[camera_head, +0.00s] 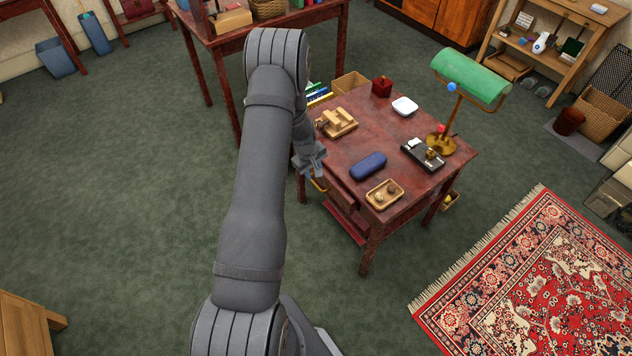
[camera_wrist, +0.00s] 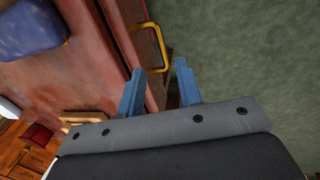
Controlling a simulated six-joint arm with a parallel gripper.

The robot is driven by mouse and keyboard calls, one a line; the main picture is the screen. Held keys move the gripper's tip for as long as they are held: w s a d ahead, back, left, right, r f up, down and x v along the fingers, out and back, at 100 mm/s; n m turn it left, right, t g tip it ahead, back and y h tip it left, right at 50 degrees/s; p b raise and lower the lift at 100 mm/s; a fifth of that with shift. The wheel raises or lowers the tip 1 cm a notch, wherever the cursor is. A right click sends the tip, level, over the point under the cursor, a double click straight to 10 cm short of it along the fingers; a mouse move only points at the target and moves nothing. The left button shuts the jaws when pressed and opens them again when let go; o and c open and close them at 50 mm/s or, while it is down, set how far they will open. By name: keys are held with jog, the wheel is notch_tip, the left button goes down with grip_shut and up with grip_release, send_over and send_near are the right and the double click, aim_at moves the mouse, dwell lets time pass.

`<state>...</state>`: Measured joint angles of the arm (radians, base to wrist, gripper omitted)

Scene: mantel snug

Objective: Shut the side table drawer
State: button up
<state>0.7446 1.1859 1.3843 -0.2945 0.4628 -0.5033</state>
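The dark red side table (camera_head: 345,160) stands right of my arm in the head view. Its drawer front (camera_wrist: 148,60) shows in the wrist view along the table edge, with a yellow metal handle (camera_wrist: 164,50). The handle also shows partly in the head view (camera_head: 318,186), just below my gripper (camera_head: 315,168). In the wrist view my gripper (camera_wrist: 160,66) is open. Its two blue fingers are apart with nothing between them, one by the table edge and one over the floor side, just short of the handle. How far out the drawer stands is hard to tell.
On the tabletop are a blue case (camera_head: 368,165), a wooden tray (camera_head: 384,194), a black box (camera_head: 423,155), a green-shaded lamp (camera_head: 470,75) and a white dish (camera_head: 405,106). A patterned rug (camera_head: 540,285) lies at right. The green carpet left of the table is clear.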

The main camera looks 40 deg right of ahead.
aim_at(318, 186)
jog(key=f, duration=0.3)
jog(key=d+f, duration=0.1)
jog(key=f, duration=0.5)
jog(key=shift+d, duration=0.3)
grip_shut()
